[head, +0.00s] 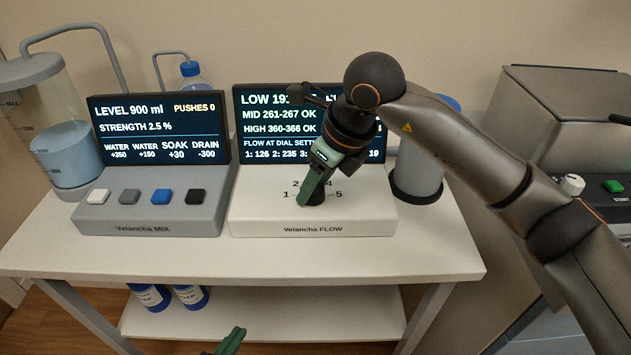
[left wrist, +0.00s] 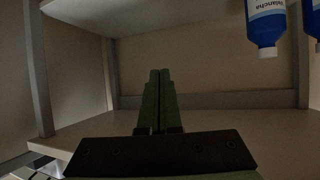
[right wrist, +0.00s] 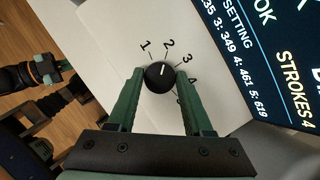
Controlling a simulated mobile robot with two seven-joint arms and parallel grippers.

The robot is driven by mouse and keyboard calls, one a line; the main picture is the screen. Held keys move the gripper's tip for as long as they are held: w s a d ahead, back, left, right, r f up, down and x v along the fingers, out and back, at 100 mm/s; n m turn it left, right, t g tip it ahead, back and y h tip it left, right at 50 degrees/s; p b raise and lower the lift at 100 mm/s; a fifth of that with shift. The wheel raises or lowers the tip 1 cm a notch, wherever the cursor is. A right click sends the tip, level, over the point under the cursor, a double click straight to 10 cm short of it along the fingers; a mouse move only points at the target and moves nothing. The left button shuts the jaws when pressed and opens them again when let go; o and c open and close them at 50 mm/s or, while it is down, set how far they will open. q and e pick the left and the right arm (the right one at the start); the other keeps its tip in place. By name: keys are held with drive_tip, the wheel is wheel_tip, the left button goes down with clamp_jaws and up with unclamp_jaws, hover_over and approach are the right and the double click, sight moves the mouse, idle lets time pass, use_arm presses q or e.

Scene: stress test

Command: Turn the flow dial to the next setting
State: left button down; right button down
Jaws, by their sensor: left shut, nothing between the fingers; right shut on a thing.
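The flow dial (right wrist: 157,81) is a round black knob with a white mark, on the white Velancha FLOW box (head: 260,213). In the right wrist view its mark points about at the 2 on the printed scale. My right gripper (right wrist: 156,77) is shut on the dial, one green finger on each side. In the head view the right gripper (head: 308,200) reaches down over the dial and hides most of it. My left gripper (head: 234,338) is shut and empty, low in front of the table; its closed fingers (left wrist: 158,75) show in the left wrist view.
The FLOW screen (head: 262,128) reads MID 261-267 OK and HIGH 360-366 OK; my right arm covers part of it. The right wrist view shows STROKES 4. The Velancha MIX box (head: 160,215) stands to the left.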

drive_tip(key=n+g, duration=0.1)
drive_tip(key=n, duration=0.1)
drive_tip(key=shift+w+d+r+n+y, duration=0.1)
drive_tip(key=shift+n+y, duration=0.2)
drive_tip(key=shift+n+g, duration=0.3)
drive_tip(key=shift+n, duration=0.8)
drive_tip(key=n+g+p, duration=0.1)
drive_tip(key=n, duration=0.1)
drive_tip(key=shift+w+n, duration=0.1)
drive_tip(key=shift+n, duration=0.2)
use_arm(q)
drive_tip(key=s+f+g, duration=0.3)
drive_tip(key=s+f, duration=0.1)
drive_tip(key=f, duration=0.1)
drive_tip(key=shift+s+d+f+n, duration=0.2)
drive_tip(key=shift+d+n, duration=0.05)
drive_tip(key=shift+n, duration=0.05)
use_arm(e)
drive_tip(key=c, duration=0.7)
unclamp_jaws()
use_arm(q)
drive_tip(key=shift+w+a+r, duration=0.1)
drive_tip(key=shift+w+r, duration=0.2)
drive_tip(key=shift+r, duration=0.05)
use_arm(e)
drive_tip(key=o, duration=0.4)
